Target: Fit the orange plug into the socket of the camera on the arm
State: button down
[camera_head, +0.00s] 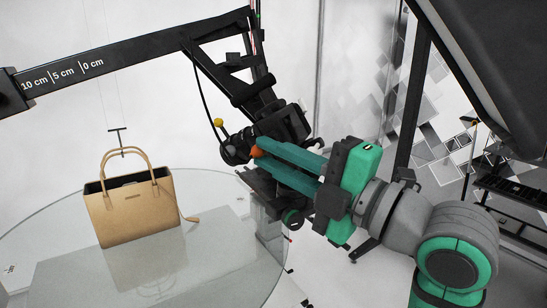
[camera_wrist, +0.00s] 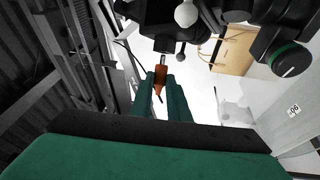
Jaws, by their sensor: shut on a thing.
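My gripper (camera_head: 262,155) reaches from the right to the camera on the arm, its green fingers shut on the orange plug. The plug (camera_head: 257,152) shows as a small orange end at the fingertips. In the wrist view the plug (camera_wrist: 160,77) sits between the fingertips, with its metal tip pointing at the dark camera body (camera_wrist: 150,22). I cannot tell whether the tip is in the socket or just short of it. The black camera (camera_head: 283,122) hangs at the lower end of the black arm (camera_head: 215,33). The socket itself is hidden.
A tan handbag (camera_head: 140,218) stands on the glass turntable (camera_head: 235,255) at the left. A yellow ball knob (camera_head: 218,122) is beside the camera. Dark equipment (camera_head: 515,190) stands at the right. Open floor shows below the gripper.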

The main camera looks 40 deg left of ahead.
jog(key=shift+w+a, duration=0.2)
jog(key=shift+w, duration=0.6)
jog(key=c, duration=1.6)
grip_release()
jog(key=shift+d, duration=0.15)
jog(key=d, duration=0.3)
jog(key=d+f, duration=0.1)
jog(key=d, duration=0.6)
jog(key=shift+s+d+f, duration=0.25)
jog(key=shift+s, duration=0.15)
